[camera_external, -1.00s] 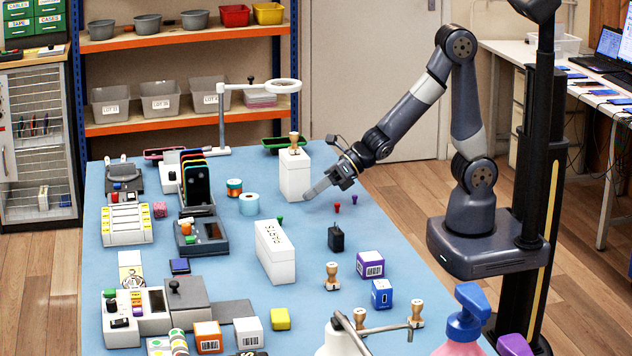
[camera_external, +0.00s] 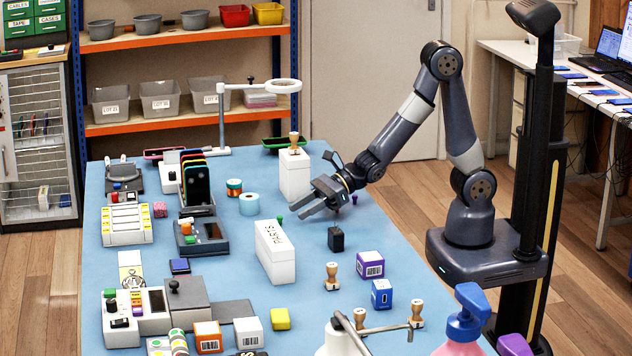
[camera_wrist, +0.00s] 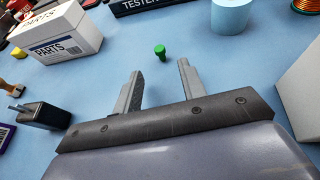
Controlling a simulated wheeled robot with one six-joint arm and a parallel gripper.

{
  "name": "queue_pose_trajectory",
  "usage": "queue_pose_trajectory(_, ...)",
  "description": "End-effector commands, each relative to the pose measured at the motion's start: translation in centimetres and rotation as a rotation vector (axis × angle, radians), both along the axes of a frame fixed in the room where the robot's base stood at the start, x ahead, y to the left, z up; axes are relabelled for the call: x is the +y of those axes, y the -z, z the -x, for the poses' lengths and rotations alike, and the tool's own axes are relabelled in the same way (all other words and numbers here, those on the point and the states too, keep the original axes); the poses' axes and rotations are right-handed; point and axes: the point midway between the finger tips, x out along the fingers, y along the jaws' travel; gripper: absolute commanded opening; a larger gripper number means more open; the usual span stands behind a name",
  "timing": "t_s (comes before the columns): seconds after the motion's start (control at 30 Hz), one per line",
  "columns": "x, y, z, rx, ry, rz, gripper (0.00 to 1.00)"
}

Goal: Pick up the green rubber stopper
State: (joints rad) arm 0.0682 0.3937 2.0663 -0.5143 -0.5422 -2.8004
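The green rubber stopper (camera_wrist: 160,51) stands on the blue table in the wrist view, just beyond and between my open fingertips. In the external view the green stopper (camera_external: 280,219) shows small, left of my gripper and beside the white parts box. My gripper (camera_external: 296,211) is open and empty, low over the table, with its fingers pointing left toward the stopper. In the wrist view both fingers of my gripper (camera_wrist: 160,74) are spread apart with nothing between them.
The white parts box (camera_external: 276,254) stands close in front of the stopper. A white block (camera_external: 294,178) with a stamp on top stands behind it. A black box (camera_external: 336,239) and a purple box (camera_external: 370,264) stand to the right.

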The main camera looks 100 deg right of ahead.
Motion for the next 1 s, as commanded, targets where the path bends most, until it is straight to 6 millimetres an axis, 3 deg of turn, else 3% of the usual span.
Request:
queue_pose_trajectory(0.43,0.7,1.1,-4.4,0.002,-0.001,0.0,0.39)
queue_pose_trajectory(0.8,0.8,1.4,-5.1,0.0,0.0,0.0,0.39)
queue_pose_trajectory(1.0,0.8,1.4,-5.1,0.0,0.0,-0.001,0.23)
